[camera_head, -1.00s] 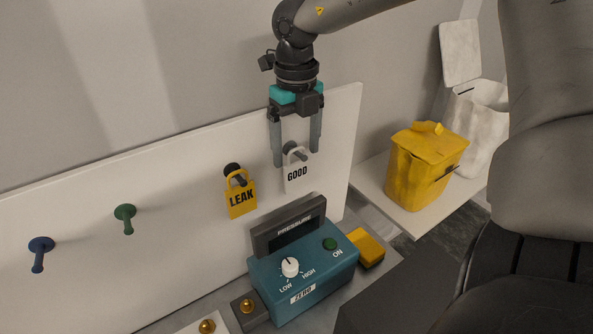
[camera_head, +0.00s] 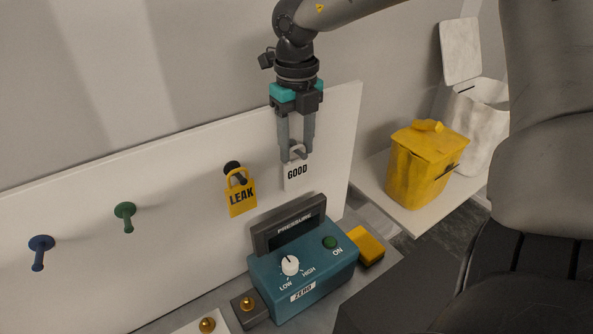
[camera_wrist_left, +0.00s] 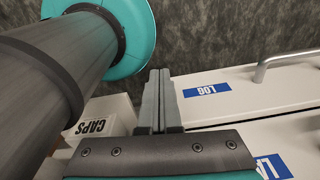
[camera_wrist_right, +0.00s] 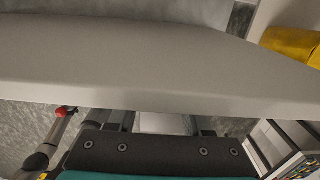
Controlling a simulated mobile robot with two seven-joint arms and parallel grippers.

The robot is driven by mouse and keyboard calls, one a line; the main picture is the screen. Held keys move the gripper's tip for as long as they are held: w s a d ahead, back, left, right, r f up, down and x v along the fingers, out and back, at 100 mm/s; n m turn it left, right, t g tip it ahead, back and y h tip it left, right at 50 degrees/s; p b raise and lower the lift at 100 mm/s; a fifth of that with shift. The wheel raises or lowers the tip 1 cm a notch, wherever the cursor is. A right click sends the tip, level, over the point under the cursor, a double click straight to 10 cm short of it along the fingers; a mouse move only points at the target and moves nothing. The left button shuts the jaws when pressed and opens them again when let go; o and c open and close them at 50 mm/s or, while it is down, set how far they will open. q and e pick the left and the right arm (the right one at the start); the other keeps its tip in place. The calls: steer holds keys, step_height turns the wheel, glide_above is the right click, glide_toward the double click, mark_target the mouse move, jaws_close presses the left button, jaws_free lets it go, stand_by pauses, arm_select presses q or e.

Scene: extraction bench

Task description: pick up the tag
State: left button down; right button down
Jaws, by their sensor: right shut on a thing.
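The white GOOD tag (camera_head: 297,175) hangs at the right end of the white board (camera_head: 80,240), its top loop between the fingers of my right gripper (camera_head: 297,156). The right gripper comes down from above and is shut on the tag. The fingers partly hide the loop and the peg behind it. A yellow LEAK tag (camera_head: 242,199) hangs on a dark peg to the left. My left gripper (camera_wrist_left: 158,100) shows only in the left wrist view, its fingers together with nothing visible between them.
A teal pressure box (camera_head: 305,280) stands below the tags, with a yellow block (camera_head: 367,248) beside it. Green (camera_head: 125,212) and blue (camera_head: 41,246) pegs are bare. A yellow bin (camera_head: 422,170) and a white bin (camera_head: 482,120) stand at right. The left wrist view shows a CAPS box (camera_wrist_left: 98,122).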

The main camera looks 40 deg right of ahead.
steer(key=shift+r, duration=0.1)
stand_by(0.4)
steer(key=shift+r, duration=0.45)
steer(key=shift+s+r+b, duration=0.15)
steer(key=shift+r+b, duration=0.05)
steer(key=shift+b, duration=0.15)
steer(key=s+a+b, duration=0.2)
steer(key=s+b, duration=0.2)
steer(key=s, duration=1.3)
steer(key=shift+s, duration=0.3)
stand_by(0.6)
